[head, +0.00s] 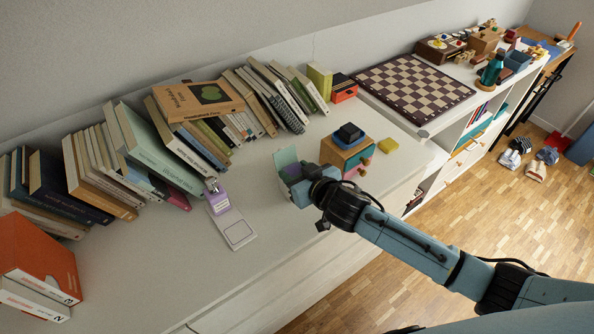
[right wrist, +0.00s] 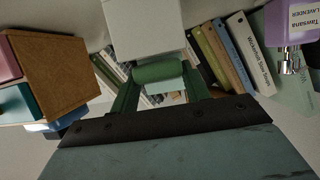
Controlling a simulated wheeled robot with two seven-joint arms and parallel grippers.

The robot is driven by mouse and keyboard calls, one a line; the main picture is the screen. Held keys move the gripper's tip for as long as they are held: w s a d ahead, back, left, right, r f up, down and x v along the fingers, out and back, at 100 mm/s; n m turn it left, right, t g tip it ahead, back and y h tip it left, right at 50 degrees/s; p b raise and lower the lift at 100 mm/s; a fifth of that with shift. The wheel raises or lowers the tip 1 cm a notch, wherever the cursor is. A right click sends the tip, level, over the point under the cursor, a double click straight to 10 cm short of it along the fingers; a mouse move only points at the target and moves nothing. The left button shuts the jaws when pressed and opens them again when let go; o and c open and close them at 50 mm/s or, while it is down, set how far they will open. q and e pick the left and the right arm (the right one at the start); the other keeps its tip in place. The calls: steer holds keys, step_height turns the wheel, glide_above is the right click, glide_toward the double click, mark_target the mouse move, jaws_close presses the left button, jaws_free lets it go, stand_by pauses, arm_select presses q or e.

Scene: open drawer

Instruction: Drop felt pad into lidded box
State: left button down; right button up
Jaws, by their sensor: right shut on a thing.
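My right gripper (head: 294,178) is low over the white cabinet top, left of the wooden block with coloured drawers. In the right wrist view, its green fingers (right wrist: 160,84) are shut on a green rounded piece (right wrist: 158,71), which looks like the felt pad. A pale mint panel (head: 285,158) stands just beyond the gripper in the head view and may be the raised lid of the box. The box body is mostly hidden by the gripper. A pale grey block-like surface (right wrist: 145,28) lies close to the pad in the right wrist view. My left gripper is not in view.
Books (head: 150,145) line the wall. The front cabinet top is clear.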

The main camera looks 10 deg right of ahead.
steer(key=o, duration=1)
steer(key=shift+s, duration=0.1)
steer(key=p+v, duration=0.2)
steer(key=v, duration=1.1)
steer(key=shift+r, duration=0.1)
steer(key=shift+s, duration=0.1)
